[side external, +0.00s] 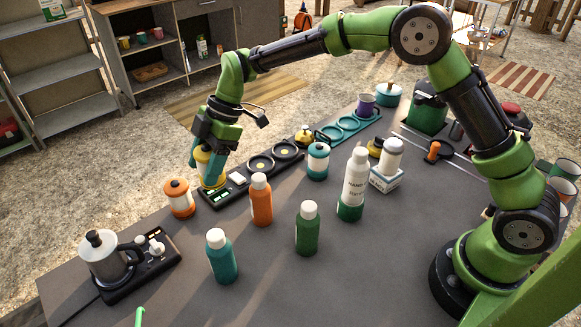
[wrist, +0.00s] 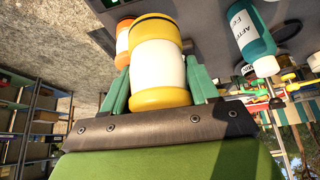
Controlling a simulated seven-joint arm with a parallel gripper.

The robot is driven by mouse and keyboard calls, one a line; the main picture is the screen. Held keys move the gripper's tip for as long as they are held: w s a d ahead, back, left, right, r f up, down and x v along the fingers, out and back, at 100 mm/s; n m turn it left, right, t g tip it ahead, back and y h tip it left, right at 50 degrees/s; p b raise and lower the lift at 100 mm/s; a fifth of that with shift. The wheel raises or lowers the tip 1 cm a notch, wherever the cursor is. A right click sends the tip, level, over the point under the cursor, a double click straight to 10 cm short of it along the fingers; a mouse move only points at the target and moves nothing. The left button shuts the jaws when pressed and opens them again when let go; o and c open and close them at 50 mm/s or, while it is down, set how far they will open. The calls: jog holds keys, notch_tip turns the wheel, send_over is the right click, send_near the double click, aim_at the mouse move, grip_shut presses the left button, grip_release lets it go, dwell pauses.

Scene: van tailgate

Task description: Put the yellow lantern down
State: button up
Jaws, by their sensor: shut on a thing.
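My gripper (side external: 213,140) is shut on the yellow lantern (side external: 208,167), which has a pale middle band. The lantern is upright at the left end of the black tray (side external: 224,190). I cannot tell whether its base touches the tray. In the wrist view, the yellow lantern (wrist: 158,72) sits between the green fingers of my gripper (wrist: 157,88). An orange lantern (side external: 179,200) stands on the table just left of it. A teal lantern (side external: 318,161) stands farther right.
An orange bottle (side external: 261,200), a green bottle (side external: 307,229), a teal bottle (side external: 221,257) and a tall white-and-green bottle (side external: 353,185) stand in front of the tray. A moka pot (side external: 106,258) is at the left. The grey table's front middle is clear.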

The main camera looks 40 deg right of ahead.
jog(key=s+a+n+g, duration=0.2)
jog(key=s+a+n, duration=0.2)
jog(key=a, duration=0.2)
jog(key=shift+n+g, duration=0.3)
jog(key=shift+n, duration=0.4)
jog(key=shift+d+f, duration=0.1)
jog(key=shift+f, duration=4.5)
jog(key=shift+f, duration=0.1)
jog(key=o, duration=1.1)
